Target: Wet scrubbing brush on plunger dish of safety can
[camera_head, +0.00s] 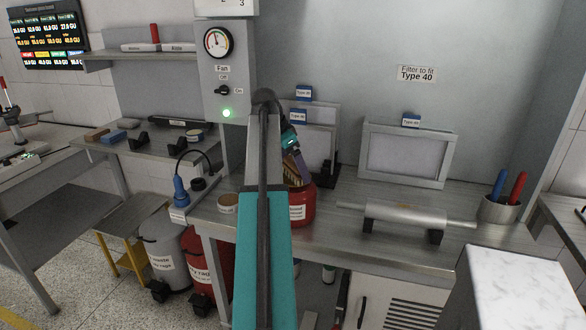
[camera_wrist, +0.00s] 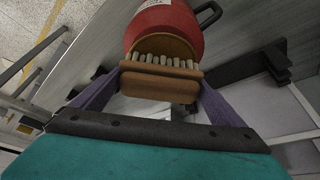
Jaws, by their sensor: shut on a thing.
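The scrubbing brush, with a brown wooden back (camera_wrist: 160,88) and a row of pale bristles, is held between the two purple fingers of my gripper (camera_wrist: 160,92) in the wrist view. The red safety can (camera_wrist: 188,20) is just beyond it, with its brown plunger dish (camera_wrist: 165,44) facing the bristles. The bristles are at the dish's near edge; I cannot tell whether they touch it. In the head view the can (camera_head: 302,205) stands on the bench, partly hidden by my arm, with my gripper (camera_head: 296,176) directly above it.
A metal roller (camera_head: 405,216) lies on stands on the bench to the right. Framed panels (camera_head: 408,155) stand behind it. A pen cup (camera_head: 500,207) is at the far right.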

